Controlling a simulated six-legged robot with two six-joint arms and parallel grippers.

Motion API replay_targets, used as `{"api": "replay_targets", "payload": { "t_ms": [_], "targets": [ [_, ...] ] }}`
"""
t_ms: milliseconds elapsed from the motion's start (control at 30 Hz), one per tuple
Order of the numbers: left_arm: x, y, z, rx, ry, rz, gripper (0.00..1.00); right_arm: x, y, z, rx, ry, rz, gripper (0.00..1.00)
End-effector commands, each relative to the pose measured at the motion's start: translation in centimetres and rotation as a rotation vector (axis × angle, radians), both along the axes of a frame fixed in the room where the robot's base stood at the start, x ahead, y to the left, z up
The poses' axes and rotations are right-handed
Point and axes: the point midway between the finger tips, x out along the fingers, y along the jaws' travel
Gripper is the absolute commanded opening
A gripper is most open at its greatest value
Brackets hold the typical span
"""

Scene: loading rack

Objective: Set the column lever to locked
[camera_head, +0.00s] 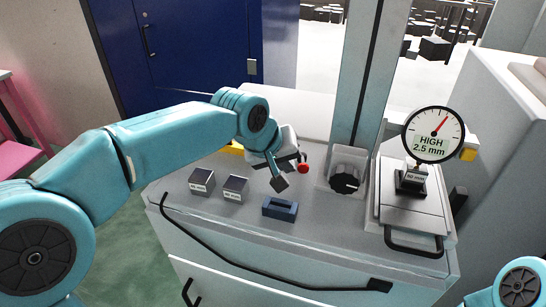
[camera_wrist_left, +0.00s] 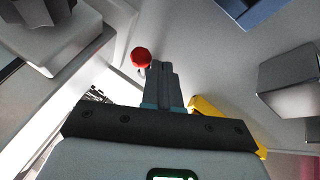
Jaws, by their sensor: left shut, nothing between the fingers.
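The column lever shows as a red ball knob (camera_head: 303,168) beside the foot of the grey column (camera_head: 352,80); most of its arm is hidden. In the left wrist view the red knob (camera_wrist_left: 141,56) is just left of the fingertips. My left gripper (camera_head: 279,184) is shut and empty, pointing down over the bench, a little left of the knob in the head view. Its closed fingers (camera_wrist_left: 168,70) appear apart from the knob, though the exact gap is hard to judge. My right gripper is out of view.
A black knob (camera_head: 345,181) stands at the column base. A dial gauge (camera_head: 433,135) reading HIGH 2.5 mm is above a small block on a plate at right. Two grey blocks (camera_head: 202,181) (camera_head: 235,188) and a blue slotted block (camera_head: 280,208) lie on the bench (camera_head: 225,222).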

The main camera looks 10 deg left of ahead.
Motion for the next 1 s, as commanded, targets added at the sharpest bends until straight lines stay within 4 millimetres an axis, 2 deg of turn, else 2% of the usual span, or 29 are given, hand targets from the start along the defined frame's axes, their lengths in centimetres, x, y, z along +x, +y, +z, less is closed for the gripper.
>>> {"api": "replay_targets", "payload": {
  "t_ms": [367, 633, 1000],
  "targets": [
    [0.1, -0.3, -0.1, 0.000, 0.000, -0.001, 0.00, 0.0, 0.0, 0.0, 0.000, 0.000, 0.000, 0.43],
    [-0.1, -2.7, -0.1, 0.001, 0.000, -0.002, 0.00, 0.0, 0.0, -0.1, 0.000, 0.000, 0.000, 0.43],
    [-0.1, -2.4, 0.0, 0.000, 0.000, -0.001, 0.00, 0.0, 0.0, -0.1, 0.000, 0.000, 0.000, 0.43]
  ]
}}
